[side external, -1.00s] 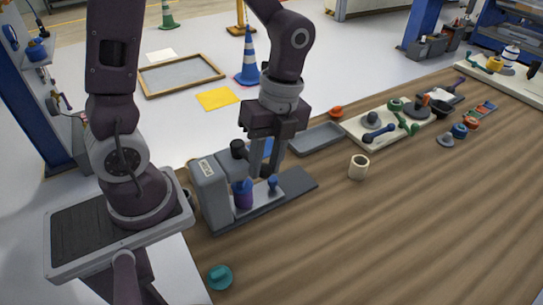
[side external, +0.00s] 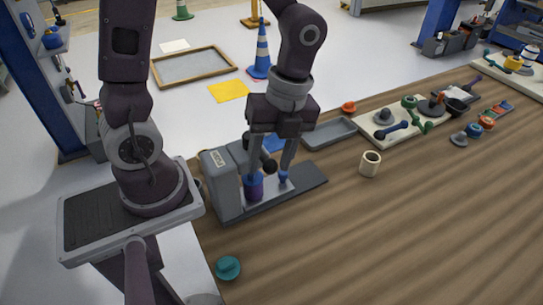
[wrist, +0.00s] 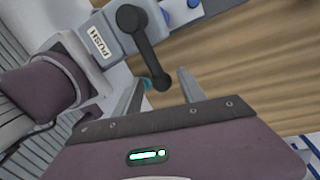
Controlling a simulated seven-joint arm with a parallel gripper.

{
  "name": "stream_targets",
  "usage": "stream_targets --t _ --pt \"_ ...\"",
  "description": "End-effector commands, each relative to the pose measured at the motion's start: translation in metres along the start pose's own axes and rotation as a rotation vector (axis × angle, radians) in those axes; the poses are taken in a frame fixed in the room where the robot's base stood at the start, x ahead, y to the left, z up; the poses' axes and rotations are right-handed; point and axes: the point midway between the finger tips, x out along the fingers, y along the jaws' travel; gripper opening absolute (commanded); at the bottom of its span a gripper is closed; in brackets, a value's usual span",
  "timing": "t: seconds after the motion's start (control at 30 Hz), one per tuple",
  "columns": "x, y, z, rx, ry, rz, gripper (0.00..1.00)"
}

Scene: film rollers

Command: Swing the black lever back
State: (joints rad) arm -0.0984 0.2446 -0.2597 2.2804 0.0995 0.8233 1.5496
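The black lever (side external: 262,155) is on the grey machine (side external: 222,185) with the "PUSH" label. In the wrist view, the lever (wrist: 146,48) runs from its round pivot on the grey housing (wrist: 97,38) toward my gripper and ends in a dark knob. My gripper (side external: 270,166) is over the machine with its fingers spread. In the wrist view, the lever's knob end lies between the two fingertips of my gripper (wrist: 160,83), with gaps on both sides. I cannot tell whether either finger touches it.
A purple roller (side external: 254,187) and a small blue knob (side external: 283,177) are on the machine's base below my gripper. A cream cup (side external: 370,164) stands to the right, and a teal knob (side external: 228,268) lies in front.

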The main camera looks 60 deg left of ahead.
Motion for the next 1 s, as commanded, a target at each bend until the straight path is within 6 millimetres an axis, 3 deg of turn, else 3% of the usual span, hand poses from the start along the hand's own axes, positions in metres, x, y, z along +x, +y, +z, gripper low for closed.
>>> stream_targets --t 0.3,0.6,0.7,1.0 --pt "-0.003 -0.001 0.000 -0.002 0.000 -0.004 0.50" --pt "-0.059 -0.002 0.000 -0.002 0.000 -0.007 0.50" --pt "-0.069 -0.001 0.000 -0.001 0.000 -0.004 0.50" --pt "-0.072 0.000 0.000 -0.010 -0.001 -0.005 0.50"
